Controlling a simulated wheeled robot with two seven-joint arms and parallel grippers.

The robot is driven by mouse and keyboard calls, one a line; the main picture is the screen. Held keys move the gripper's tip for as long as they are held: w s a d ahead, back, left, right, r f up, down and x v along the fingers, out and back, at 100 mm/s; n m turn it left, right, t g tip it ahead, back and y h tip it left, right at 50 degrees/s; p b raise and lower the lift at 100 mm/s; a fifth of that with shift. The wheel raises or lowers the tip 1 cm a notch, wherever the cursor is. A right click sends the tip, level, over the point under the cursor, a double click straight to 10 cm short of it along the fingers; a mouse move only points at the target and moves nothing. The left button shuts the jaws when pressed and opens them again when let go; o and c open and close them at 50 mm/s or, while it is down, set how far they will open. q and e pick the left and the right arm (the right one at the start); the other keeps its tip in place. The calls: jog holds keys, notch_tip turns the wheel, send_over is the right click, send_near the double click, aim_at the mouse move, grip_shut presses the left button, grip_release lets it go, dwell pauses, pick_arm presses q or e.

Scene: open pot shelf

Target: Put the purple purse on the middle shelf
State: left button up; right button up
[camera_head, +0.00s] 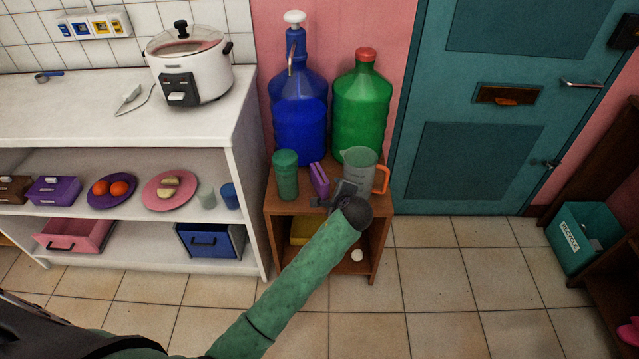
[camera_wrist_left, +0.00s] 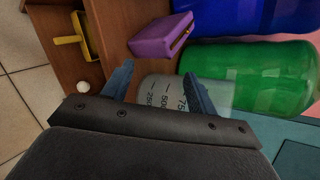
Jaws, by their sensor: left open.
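The purple purse (camera_head: 319,180) stands upright on top of the small wooden cabinet, between a green cup and a measuring jug. It also shows in the left wrist view (camera_wrist_left: 160,36), beyond my fingertips. My left gripper (camera_head: 335,196) is open and empty at the cabinet's front edge, just right of and nearer than the purse, and apart from it. In the left wrist view, its two fingers (camera_wrist_left: 157,84) are spread before the clear jug. The middle shelf (camera_head: 110,167) of the white unit is at left.
The green cup (camera_head: 286,176) and the jug (camera_head: 359,171) flank the purse. Blue (camera_head: 299,103) and green (camera_head: 361,108) bottles stand behind. The middle shelf holds a purple box (camera_head: 54,191), a purple plate (camera_head: 97,196), a pink plate (camera_head: 158,203) and cups (camera_head: 229,196).

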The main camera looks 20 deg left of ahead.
aim_at(325, 186)
pick_arm(q)
jog(key=m, duration=0.2)
jog(key=w+a+m+y, duration=0.1)
jog(key=m, duration=0.1)
jog(key=shift+f, duration=0.35)
jog(key=shift+w+a+m+y, duration=0.1)
jog(key=shift+a+m+y, duration=0.2)
jog(key=shift+m, duration=0.6)
jog(key=m, duration=0.5)
jog(key=shift+w+a+t+y, duration=0.15)
jog(key=shift+a+t+y, duration=0.1)
jog(key=shift+t+y, duration=0.05)
jog(key=shift+x, duration=1.35)
jog(key=x, duration=0.3)
jog(key=shift+w+a, duration=0.15)
jog(key=shift+w, duration=0.3)
jog(key=shift+w+a+f, duration=0.2)
jog(key=shift+w+a, duration=0.2)
jog(key=shift+w, duration=0.1)
pick_arm(e)
jog(key=shift+w+a+f+t, duration=0.15)
jog(key=shift+w+a+t, duration=0.15)
jog(key=shift+w+t, duration=0.4)
pick_arm(q)
jog(key=shift+c, duration=0.2)
jog(key=c, duration=1.2)
